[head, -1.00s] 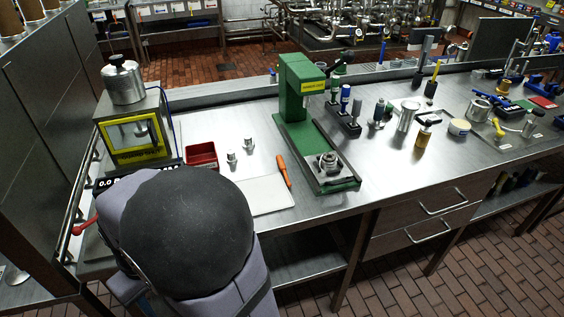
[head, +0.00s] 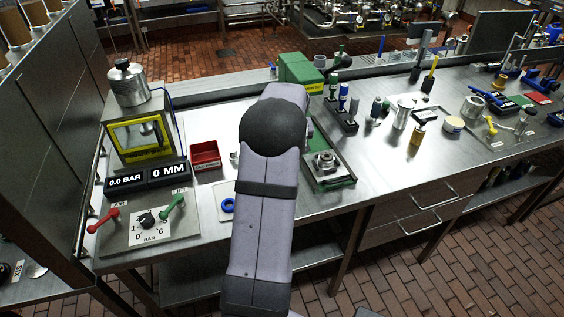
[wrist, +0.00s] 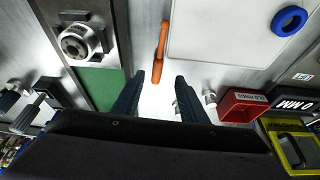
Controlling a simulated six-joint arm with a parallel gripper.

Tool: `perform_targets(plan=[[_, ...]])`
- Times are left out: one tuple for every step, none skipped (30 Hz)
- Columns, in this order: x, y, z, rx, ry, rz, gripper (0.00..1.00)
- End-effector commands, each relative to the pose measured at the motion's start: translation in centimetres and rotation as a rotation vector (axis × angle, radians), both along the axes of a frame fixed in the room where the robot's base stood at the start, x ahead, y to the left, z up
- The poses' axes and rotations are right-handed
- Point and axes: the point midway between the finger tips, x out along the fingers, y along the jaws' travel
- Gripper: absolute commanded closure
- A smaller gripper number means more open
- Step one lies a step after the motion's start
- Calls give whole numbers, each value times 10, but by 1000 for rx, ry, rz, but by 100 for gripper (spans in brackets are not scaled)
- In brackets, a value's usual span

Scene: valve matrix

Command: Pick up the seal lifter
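The seal lifter appears to be the orange-handled tool (wrist: 161,48) on the metal bench, in the upper middle of the wrist view. It lies beside a white board (wrist: 225,35). My gripper (wrist: 160,76) is open, with its two dark fingers apart on either side of the tool's near end in that view. Nothing is visibly held, and the height of the fingers above the tool is hard to tell. In the head view my arm hides both the orange tool and my gripper.
A green press (head: 302,71) stands behind my arm, its base with a metal fitting (head: 325,163) to the right. A red bin (head: 205,156) and a small metal part (wrist: 209,98) are close by. A blue ring (head: 228,205) lies on the white board. A control panel (head: 150,238) sits left.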

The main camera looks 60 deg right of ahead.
Motion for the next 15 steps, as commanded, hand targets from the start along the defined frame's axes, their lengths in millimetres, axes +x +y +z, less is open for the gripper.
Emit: perform_targets(plan=[[-4,-4,1,-5,-1,-7,61],[-6,-6,1,-7,0,-8,61],[-7,-7,1,-8,0,-10,61],[-7,-7,1,-8,0,-10,61],[-6,-7,0,-8,0,-10,61],[-6,-7,-1,-7,0,-8,61],[-5,-7,-2,-7,0,-8,61],[-5,-7,-4,-6,1,-8,61],[-4,-8,-7,-4,0,-8,61],[-3,-9,-9,-5,1,-7,61],[-2,-9,-11,-5,1,-7,61],[-1,-10,-14,-5,1,-7,61],[-1,-10,-16,-5,1,-7,61],[-1,-11,-17,-5,1,-7,61],[0,-11,-19,-6,1,-7,61]])
